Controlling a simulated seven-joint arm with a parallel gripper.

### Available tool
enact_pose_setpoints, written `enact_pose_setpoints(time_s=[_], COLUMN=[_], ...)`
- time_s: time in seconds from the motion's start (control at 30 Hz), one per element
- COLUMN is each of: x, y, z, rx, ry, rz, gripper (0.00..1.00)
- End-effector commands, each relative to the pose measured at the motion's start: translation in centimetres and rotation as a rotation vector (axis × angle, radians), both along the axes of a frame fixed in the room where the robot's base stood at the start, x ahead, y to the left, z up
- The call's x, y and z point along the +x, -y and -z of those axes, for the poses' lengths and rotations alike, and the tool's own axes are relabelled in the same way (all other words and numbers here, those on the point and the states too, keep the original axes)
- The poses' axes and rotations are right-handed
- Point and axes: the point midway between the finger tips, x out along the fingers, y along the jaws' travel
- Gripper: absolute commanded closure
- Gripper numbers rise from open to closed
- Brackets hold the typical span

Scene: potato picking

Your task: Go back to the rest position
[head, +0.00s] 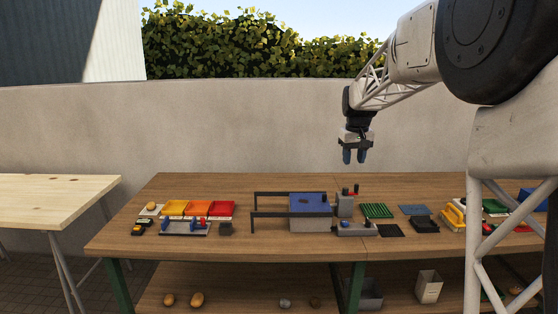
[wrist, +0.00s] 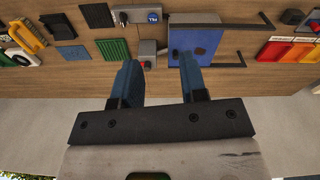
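My gripper (head: 354,155) hangs above the back part of the wooden table (head: 290,256), pointing down, clear of everything on it. In the wrist view, the two blue fingers of my gripper (wrist: 158,75) stand well apart with nothing between them. Below it is a blue-topped box (head: 310,204) with two dark rails on its left side. This blue top also shows in the wrist view (wrist: 207,36), with dark lumps on it.
Yellow, orange and red trays (head: 198,208) stand at the left of the table. A green ribbed mat (head: 377,210) and a yellow item (head: 452,217) lie to the right. Potatoes (head: 197,299) lie on the lower shelf. A concrete wall (head: 230,130) stands behind.

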Motion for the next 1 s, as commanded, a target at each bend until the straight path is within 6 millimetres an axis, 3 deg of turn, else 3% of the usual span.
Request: enact_pose_setpoints(time_s=[0.5,1.0], x=[-13.4,-26.4], y=[-1.9,-3.3], z=[-2.1,-1.3], rx=[0.002,0.008], ry=[0.037,0.071], rz=[0.041,0.082], gripper=[0.61,0.61])
